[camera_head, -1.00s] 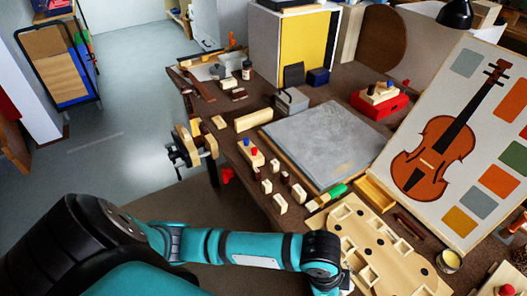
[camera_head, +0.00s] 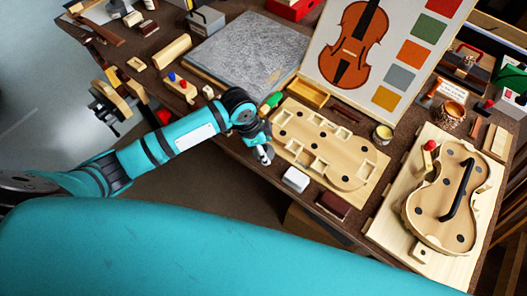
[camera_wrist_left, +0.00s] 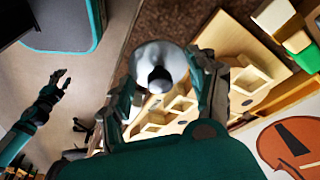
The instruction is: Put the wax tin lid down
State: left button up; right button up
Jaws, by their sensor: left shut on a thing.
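My left gripper (camera_head: 264,154) is over the front edge of the bench, beside the left end of the pale wooden mould board. In the left wrist view its fingers (camera_wrist_left: 163,88) are shut on a round silvery lid with a dark knob (camera_wrist_left: 148,52), which I take to be the wax tin lid. In the head view the lid is mostly hidden by the gripper. A small round tin with pale yellow contents (camera_head: 384,132), likely the wax tin, stands open behind the mould board. My right gripper (camera_wrist_left: 60,82) shows in the left wrist view, empty with fingers apart.
The mould board (camera_head: 330,150) has several cut-outs. A white block (camera_head: 296,180) and a dark brown block (camera_head: 332,205) lie along the front edge. A violin body in a wooden form (camera_head: 445,200) fills the right. The grey slab (camera_head: 245,50) is bare.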

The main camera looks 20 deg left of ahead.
pick_arm(q)
jog(key=shift+s+f, duration=0.1)
jog(key=shift+f, duration=1.5)
jog(key=shift+f, duration=0.15)
jog(key=o, duration=0.9)
jog(key=shift+o, duration=0.2)
jog(key=v, duration=1.2)
